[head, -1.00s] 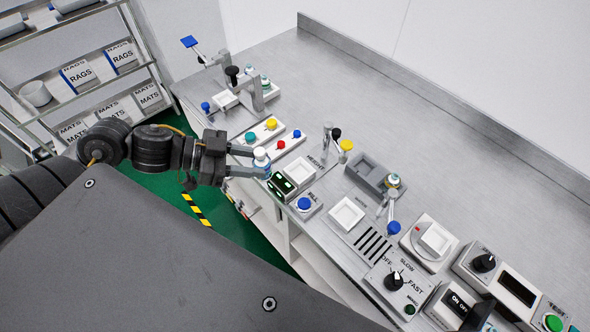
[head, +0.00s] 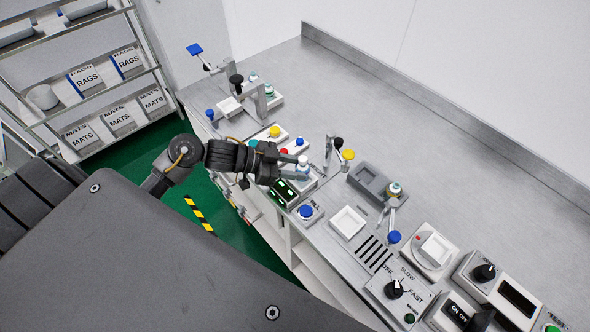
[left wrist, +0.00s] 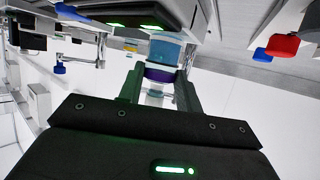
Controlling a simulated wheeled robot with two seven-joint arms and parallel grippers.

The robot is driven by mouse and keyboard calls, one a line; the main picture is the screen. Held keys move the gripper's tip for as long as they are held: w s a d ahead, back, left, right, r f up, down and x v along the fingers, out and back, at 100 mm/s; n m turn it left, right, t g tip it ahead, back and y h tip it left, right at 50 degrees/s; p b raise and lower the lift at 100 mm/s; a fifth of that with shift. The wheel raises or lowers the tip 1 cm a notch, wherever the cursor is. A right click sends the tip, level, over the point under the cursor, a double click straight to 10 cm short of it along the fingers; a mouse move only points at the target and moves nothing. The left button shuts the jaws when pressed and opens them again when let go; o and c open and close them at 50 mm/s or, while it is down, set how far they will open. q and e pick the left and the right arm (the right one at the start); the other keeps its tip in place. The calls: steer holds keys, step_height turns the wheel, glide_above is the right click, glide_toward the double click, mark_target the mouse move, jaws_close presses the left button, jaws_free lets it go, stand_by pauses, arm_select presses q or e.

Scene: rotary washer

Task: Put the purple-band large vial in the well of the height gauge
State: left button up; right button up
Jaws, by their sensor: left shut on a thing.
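The purple-band large vial has a white cap, which shows in the head view (head: 303,161). In the left wrist view its purple band (left wrist: 159,75) and blue contents (left wrist: 166,50) show. My left gripper (head: 295,161) is shut on the vial near its band and cap. The height gauge (head: 286,191) is a pale box with a green-lit display; its lit face also shows at the top of the left wrist view (left wrist: 125,23). The vial is at the gauge's well, which the gripper and vial mostly hide. I cannot tell whether the vial's base is inside it. My right gripper is not in view.
A lever stand with black and yellow knobs (head: 348,155) stands close right of the gripper. A blue button (head: 305,211) is in front of the gauge. The back bench (head: 400,110) is clear.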

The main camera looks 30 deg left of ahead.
arm_select(q)
steer(key=shift+f, duration=0.85)
steer(key=shift+f, duration=0.2)
steer(key=o, duration=1.1)
steer(key=shift+c, duration=0.2)
steer(key=shift+r, duration=0.1)
